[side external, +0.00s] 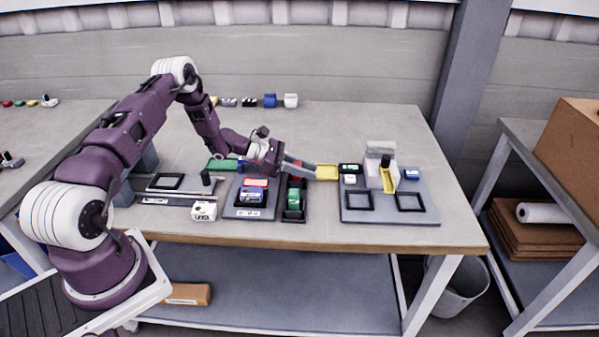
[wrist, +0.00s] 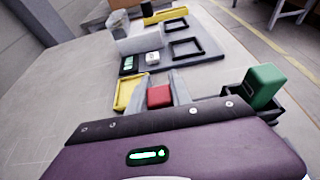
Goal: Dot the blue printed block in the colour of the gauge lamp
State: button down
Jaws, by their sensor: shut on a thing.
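My gripper (wrist: 160,86) is shut on a small red block (wrist: 158,97), seen between its fingers in the wrist view. In the side view my gripper (side external: 298,166) points right, a little above the table, close to a yellow tray (side external: 327,173). A blue printed block (side external: 251,195) with a pale label sits on a grey plate (side external: 236,213), below and left of my gripper. A black box (side external: 351,168) with a small greenish face stands right of the yellow tray; I cannot tell whether it is the gauge lamp. It also shows in the wrist view (wrist: 129,64).
A green block (side external: 293,198) stands in a black holder (side external: 293,215). A grey board (side external: 387,217) at right carries black frames, a pale upright fixture (side external: 379,160) and a yellow strip. A white box (side external: 204,211) is at front left. The table behind my gripper is mostly clear.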

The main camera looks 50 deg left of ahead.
notch_tip(320, 180, up, 9)
jog(key=s+a, duration=0.2)
jog(key=s, duration=1.1)
jog(key=shift+w+f, duration=0.15)
jog(key=shift+f, duration=1.3)
jog(key=shift+w+f, duration=0.1)
jog(key=shift+f, duration=1.3)
jog(key=c, duration=1.9)
grip_release()
grip_shut()
jog(key=shift+f, duration=0.25)
jog(key=shift+r, duration=0.1)
